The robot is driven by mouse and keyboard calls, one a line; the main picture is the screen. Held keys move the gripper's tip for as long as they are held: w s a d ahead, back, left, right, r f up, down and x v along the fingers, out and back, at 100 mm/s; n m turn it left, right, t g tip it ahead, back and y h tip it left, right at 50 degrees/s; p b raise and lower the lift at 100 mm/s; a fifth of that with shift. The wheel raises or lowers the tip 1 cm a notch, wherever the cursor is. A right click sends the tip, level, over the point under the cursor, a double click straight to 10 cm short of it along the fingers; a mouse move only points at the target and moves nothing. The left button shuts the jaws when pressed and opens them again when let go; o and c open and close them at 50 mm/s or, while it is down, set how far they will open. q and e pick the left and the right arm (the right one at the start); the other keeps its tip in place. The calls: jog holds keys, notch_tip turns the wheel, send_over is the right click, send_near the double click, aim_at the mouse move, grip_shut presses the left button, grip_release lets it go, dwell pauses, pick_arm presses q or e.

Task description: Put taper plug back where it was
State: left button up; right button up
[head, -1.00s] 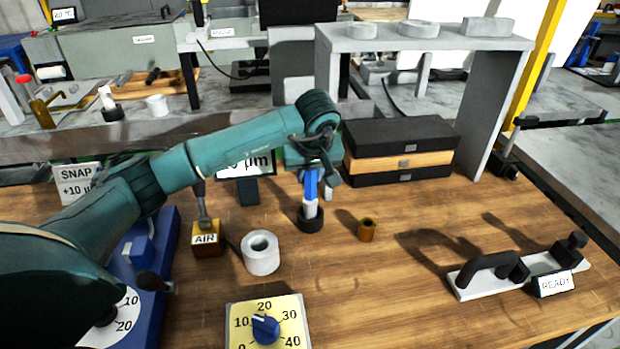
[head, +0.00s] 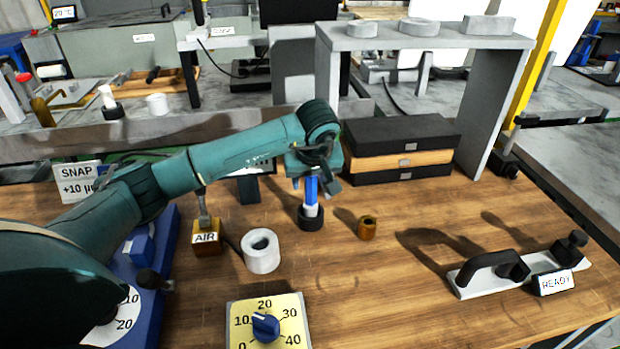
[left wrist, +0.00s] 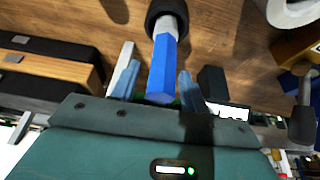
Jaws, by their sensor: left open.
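The taper plug, with a blue handle (head: 311,189) and a pale grey lower part, stands upright in a round black holder (head: 311,219) on the wooden bench. My left gripper (head: 317,180) is above it, pointing down, at the upper part of the handle. In the left wrist view the open fingers (left wrist: 160,86) stand on either side of the blue handle (left wrist: 162,65), with gaps visible. The black holder (left wrist: 167,14) also shows there. The top end of the handle is partly hidden by the gripper. My right gripper is not in view.
A white ring (head: 261,253) and a brown AIR block (head: 206,244) stand left of the holder, a small brass bush (head: 367,228) right of it. Stacked drawers (head: 400,150) stand close behind right. A yellow dial (head: 265,325) is in front.

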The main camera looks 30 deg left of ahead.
pick_arm(q)
jog(key=shift+r, duration=0.25)
jog(key=v, duration=1.1)
jog(key=shift+s+d+r+b, duration=0.15)
jog(key=shift+d+r+b, duration=0.05)
jog(key=shift+r+b, duration=0.15)
